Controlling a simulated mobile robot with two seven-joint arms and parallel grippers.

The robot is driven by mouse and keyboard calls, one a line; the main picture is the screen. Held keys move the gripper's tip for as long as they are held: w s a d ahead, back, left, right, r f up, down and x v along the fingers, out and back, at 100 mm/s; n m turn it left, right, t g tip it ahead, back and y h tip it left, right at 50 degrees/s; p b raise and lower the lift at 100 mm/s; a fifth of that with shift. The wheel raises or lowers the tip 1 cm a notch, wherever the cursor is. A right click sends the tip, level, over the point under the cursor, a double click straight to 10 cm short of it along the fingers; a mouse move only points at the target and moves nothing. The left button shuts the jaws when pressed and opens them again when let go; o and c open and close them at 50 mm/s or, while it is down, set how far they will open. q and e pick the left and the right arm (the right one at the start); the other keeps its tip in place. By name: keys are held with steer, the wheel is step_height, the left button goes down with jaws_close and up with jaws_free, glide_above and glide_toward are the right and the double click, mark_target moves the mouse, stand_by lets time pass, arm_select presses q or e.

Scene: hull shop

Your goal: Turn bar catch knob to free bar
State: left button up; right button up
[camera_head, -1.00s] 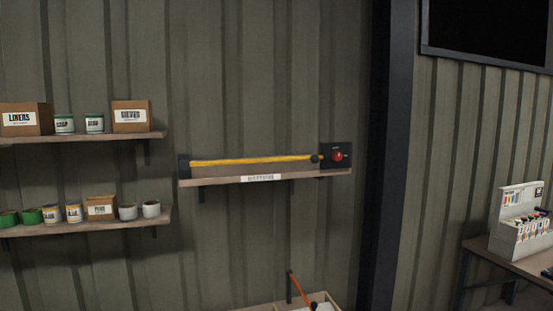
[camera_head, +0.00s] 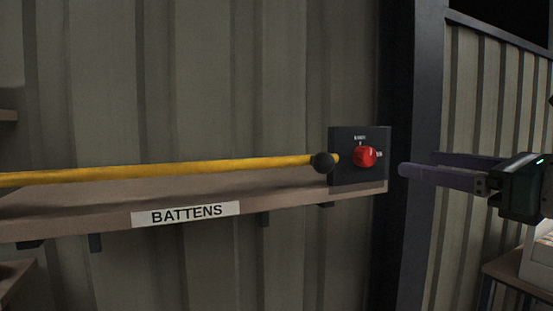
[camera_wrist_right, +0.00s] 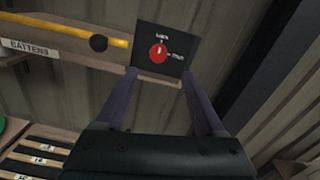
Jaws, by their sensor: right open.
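The red catch knob (camera_head: 365,156) sits on a black plate (camera_head: 343,172) at the right end of the battens shelf. It also shows in the right wrist view (camera_wrist_right: 158,53), just beyond and between the fingertips. The yellow bar (camera_head: 170,171) runs along above the shelf and ends in a black ball (camera_head: 323,162) beside the plate. My right gripper (camera_head: 418,164) is open and empty to the right of the knob, pointing at the plate; its fingers show in the wrist view (camera_wrist_right: 157,80). My left gripper is not in view.
The shelf (camera_head: 290,201) carries a "BATTENS" label (camera_head: 186,214). A dark post (camera_head: 410,100) stands right of the plate, against the ribbed wall. A bench (camera_head: 510,272) stands at lower right. In the wrist view, slotted boxes (camera_wrist_right: 45,148) lie low at left.

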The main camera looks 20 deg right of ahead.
mark_target(371, 156)
steer(key=w+p, duration=0.1)
steer(key=w, duration=0.2)
steer(key=w+p, duration=0.1)
steer(key=w, duration=0.2)
steer(key=w+a+p, duration=0.1)
steer(key=w+p, duration=0.1)
steer(key=w, duration=0.1)
steer(key=shift+r, duration=0.1)
steer(key=shift+w+a, duration=0.15)
steer(key=shift+w, duration=0.4)
steer(key=shift+c, duration=0.2)
jaws_close()
stand_by(0.4)
